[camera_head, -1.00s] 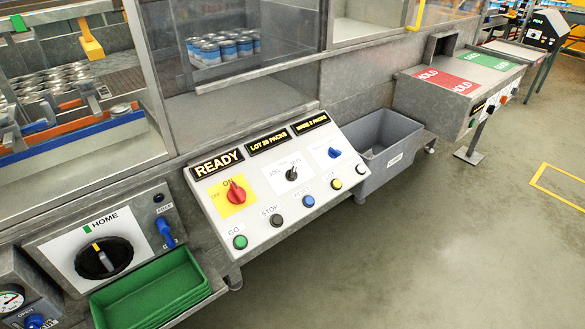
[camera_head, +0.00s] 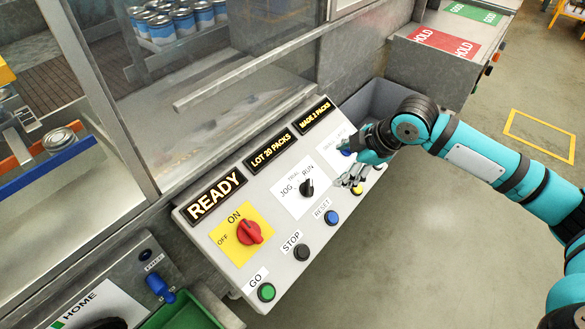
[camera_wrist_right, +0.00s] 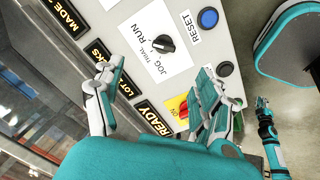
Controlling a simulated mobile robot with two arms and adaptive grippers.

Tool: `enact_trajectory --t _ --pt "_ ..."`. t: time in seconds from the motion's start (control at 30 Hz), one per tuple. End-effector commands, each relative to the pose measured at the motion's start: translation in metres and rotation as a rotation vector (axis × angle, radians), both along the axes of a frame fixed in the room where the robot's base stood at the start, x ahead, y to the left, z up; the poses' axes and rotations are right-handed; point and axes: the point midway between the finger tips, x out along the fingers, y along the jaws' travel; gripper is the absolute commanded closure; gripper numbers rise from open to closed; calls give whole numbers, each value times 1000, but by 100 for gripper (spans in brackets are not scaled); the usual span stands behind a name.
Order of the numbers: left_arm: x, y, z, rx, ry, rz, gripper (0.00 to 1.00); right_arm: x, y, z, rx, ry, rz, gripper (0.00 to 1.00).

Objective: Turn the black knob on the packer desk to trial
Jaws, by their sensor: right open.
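The black knob (camera_head: 306,187) is on a white plate marked JOG, TRIAL and RUN on the sloped packer desk (camera_head: 222,265). It also shows in the right wrist view (camera_wrist_right: 162,43). I cannot tell surely which mark it points at. My right gripper (camera_head: 347,172) is open and empty, to the right of the knob in the head view. In the right wrist view its spread fingers (camera_wrist_right: 160,88) are apart from the knob, which shows beyond them. A small teal arm end, seemingly my left gripper (camera_wrist_right: 264,104), shows at the right of that view; its fingers are too small to read.
A red switch (camera_head: 249,232) on a yellow plate is left of the knob. GO (camera_head: 266,291), STOP (camera_head: 301,253) and RESET (camera_head: 331,217) buttons line the front edge. A metal rail (camera_head: 245,75) and clear panel stand behind the desk. A grey bin (camera_head: 372,98) is beyond it.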

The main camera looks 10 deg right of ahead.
Motion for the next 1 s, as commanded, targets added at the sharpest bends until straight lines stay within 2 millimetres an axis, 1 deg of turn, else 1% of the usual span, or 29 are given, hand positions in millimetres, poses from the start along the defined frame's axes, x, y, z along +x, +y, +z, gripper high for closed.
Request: enact_trajectory --t 0.03,0.07,0.17,0.27,0.33,0.4,0.47,0.6,0.83,0.9,1.0 --pt "3 2 0 2 -4 0 100 -6 -1 5 -16 4 21 27" --pt "3 3 0 3 -5 -1 100 -9 0 6 -19 7 30 27" --pt "-1 2 1 2 2 -1 100 -10 3 3 -23 13 42 27" --pt "-16 -5 3 -5 23 1 100 -4 7 -7 -21 13 39 27" --pt "-27 -11 4 -12 38 1 100 1 11 -19 -21 14 40 27" --pt "-35 -17 6 -19 50 -1 100 7 16 -31 -18 13 38 27" --pt "-38 -19 8 -21 55 -2 100 12 21 -43 -18 14 39 27" --pt "-34 -16 13 -17 49 -3 100 24 30 -70 -19 12 38 27" --pt "-8 -8 21 -10 10 -1 100 43 44 -112 -19 12 36 27" --pt "-6 -8 22 -10 5 1 100 47 48 -121 -19 10 36 27" --pt "-7 -8 23 -10 8 1 100 52 51 -132 -19 9 36 27"
